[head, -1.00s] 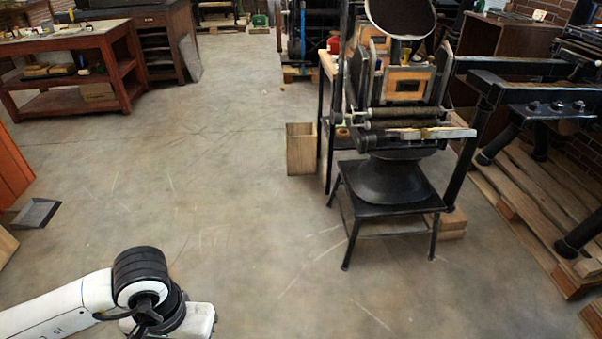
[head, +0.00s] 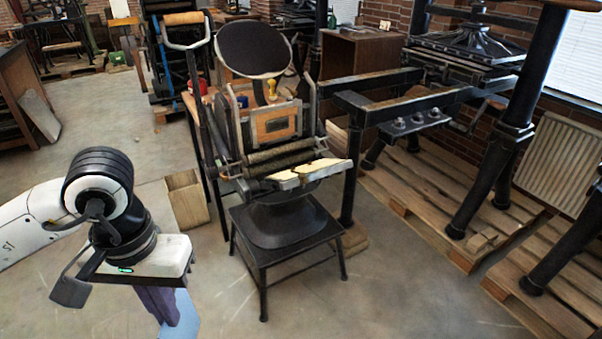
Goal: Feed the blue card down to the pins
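My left gripper (head: 165,305) hangs at the lower left of the head view, pointing down. Its dark fingers are against a pale blue card (head: 186,318), which hangs below them over the floor; the picture's lower edge cuts it off. The fingers look shut on the card, though their tips are partly hidden. The hand press (head: 272,125), with a round black disc on top, rollers and a framed wooden block, stands to the right of the gripper, apart from it. A pale, slanted board (head: 310,172) is at its front. The pins are too small to make out. My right gripper is out of view.
The press stands on a black stool-like stand (head: 287,228). A wooden bin (head: 187,200) is on the floor between my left arm and the press. A large black press (head: 480,110) on wooden pallets (head: 445,220) fills the right side. The floor in front is clear.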

